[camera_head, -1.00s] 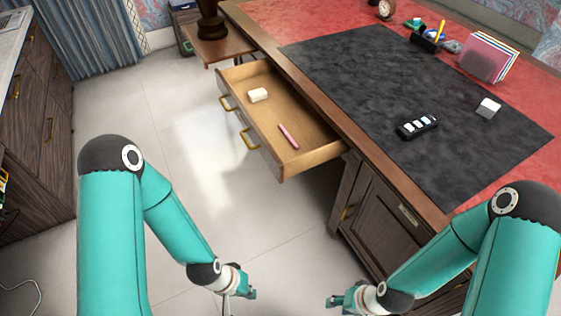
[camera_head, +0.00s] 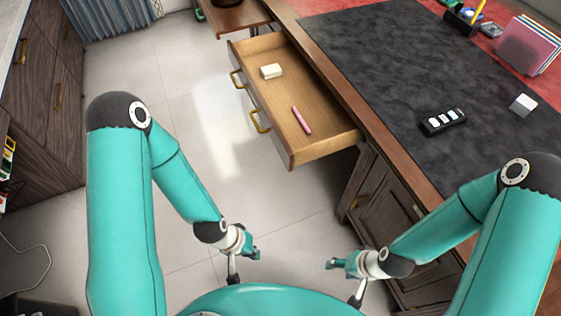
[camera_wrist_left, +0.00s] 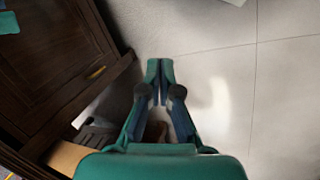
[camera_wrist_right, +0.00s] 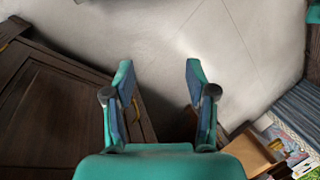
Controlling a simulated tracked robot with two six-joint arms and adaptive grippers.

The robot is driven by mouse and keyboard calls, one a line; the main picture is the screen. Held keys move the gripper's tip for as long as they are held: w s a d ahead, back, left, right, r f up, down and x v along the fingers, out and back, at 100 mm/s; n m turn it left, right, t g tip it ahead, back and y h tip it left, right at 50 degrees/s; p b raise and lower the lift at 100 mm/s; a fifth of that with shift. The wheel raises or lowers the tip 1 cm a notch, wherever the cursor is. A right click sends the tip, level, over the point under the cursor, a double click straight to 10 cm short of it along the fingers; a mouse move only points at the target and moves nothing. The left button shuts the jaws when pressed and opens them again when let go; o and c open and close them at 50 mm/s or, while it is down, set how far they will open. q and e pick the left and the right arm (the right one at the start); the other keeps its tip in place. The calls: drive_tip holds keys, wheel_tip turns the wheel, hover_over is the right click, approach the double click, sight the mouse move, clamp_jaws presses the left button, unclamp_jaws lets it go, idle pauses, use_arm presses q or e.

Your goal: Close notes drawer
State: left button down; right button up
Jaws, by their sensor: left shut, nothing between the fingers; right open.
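The notes drawer (camera_head: 278,130) is pulled out from the left side of the desk, showing its light wood inside and two brass handles on its front. A white block (camera_head: 271,71) and a pink stick-shaped item (camera_head: 301,120) lie in it. My left gripper (camera_head: 250,250) is shut and empty, over the floor below the drawer in the head view; its closed fingers show in the left wrist view (camera_wrist_left: 160,75). My right gripper (camera_head: 338,264) is open and empty, beside the desk's cabinet; its spread fingers show in the right wrist view (camera_wrist_right: 158,85). Neither gripper touches the drawer.
The desk's cabinet door (camera_head: 385,205) stands right of the drawer. The desk top holds a dark mat (camera_head: 400,70), a black holder with white pieces (camera_head: 443,122) and a small grey-white block (camera_head: 522,104). Dark wood cabinets (camera_head: 45,110) line the left. The floor between is clear.

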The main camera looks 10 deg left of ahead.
use_arm(q)
wheel_tip(320, 180, down, 5)
drive_tip(key=s+a+n+g+b, duration=0.1)
drive_tip(key=a+n+g+b, duration=0.15)
drive_tip(key=n+b, duration=0.25)
use_arm(e)
drive_tip(key=shift+o, duration=1.1)
wheel_tip(320, 180, down, 6)
drive_tip(key=shift+r, duration=0.1)
use_arm(q)
drive_tip(key=n+t+h+b, duration=1.15)
drive_tip(key=n+b, duration=0.45)
drive_tip(key=n, duration=0.2)
approach(288, 160)
drive_tip(key=shift+y, duration=0.25)
drive_tip(key=b+x, duration=0.1)
drive_tip(key=x, duration=0.6)
drive_tip(key=shift+w+d, duration=0.1)
drive_tip(key=shift+w, duration=0.05)
use_arm(e)
wheel_tip(288, 160, down, 17)
